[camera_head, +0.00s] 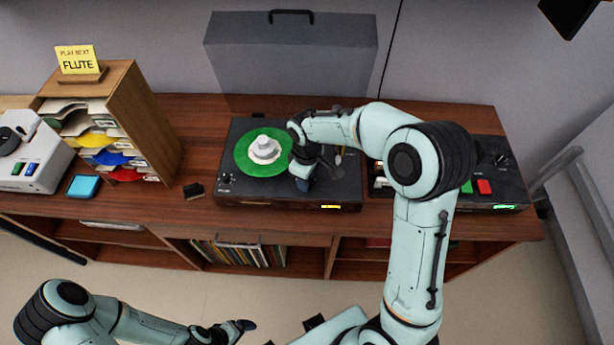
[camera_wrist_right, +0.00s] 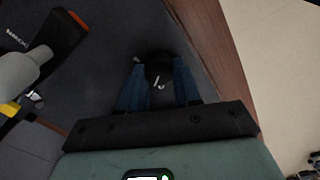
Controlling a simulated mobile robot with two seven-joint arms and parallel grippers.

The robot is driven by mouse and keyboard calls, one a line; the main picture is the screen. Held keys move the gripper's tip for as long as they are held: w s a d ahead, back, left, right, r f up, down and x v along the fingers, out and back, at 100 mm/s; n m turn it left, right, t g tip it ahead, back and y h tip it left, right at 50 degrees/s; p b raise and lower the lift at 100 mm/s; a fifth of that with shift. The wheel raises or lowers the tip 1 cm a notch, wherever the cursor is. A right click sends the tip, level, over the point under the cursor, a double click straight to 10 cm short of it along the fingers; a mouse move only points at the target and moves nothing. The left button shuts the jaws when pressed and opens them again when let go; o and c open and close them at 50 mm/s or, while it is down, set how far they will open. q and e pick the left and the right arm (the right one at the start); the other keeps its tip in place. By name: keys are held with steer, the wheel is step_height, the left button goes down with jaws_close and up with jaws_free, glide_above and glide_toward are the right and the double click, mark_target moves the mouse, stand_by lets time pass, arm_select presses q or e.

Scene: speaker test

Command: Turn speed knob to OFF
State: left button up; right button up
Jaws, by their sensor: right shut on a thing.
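The black turntable (camera_head: 240,135) stands on the wooden cabinet, with a green record (camera_head: 245,160) and a white stepped piece at its centre. My right gripper (camera_head: 303,184) reaches down over the turntable's front part, right of the record. In the right wrist view, its two blue fingers (camera_wrist_right: 159,85) are shut on a round dark knob (camera_wrist_right: 156,70) with a small white mark. The knob's lettering cannot be read, and in the head view my gripper hides the knob. My left gripper (camera_head: 240,327) is low in the head view, away from the cabinet; its jaws cannot be made out.
A grey tonearm part (camera_wrist_right: 25,68) is close left of my right fingers in the wrist view. A dark device (camera_head: 500,180) with red and green buttons stands right of the turntable. A wooden record rack (camera_head: 145,120) stands left. A grey lid (camera_head: 290,55) leans behind.

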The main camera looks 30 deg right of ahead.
arm_select(q)
steer(key=shift+w+r, duration=0.1)
arm_select(e)
steer(key=shift+n, duration=1)
steer(key=o, duration=1.1)
steer(key=shift+c, duration=0.2)
steer(key=shift+r, duration=0.15)
arm_select(q)
steer(key=shift+w+r+p, duration=0.65)
steer(key=shift+w+r, duration=0.05)
steer(key=shift+r, duration=0.1)
arm_select(e)
step_height(320, 180, up, 13)
arm_select(q)
steer(key=shift+s, duration=0.15)
arm_select(e)
steer(key=shift+s, duration=0.1)
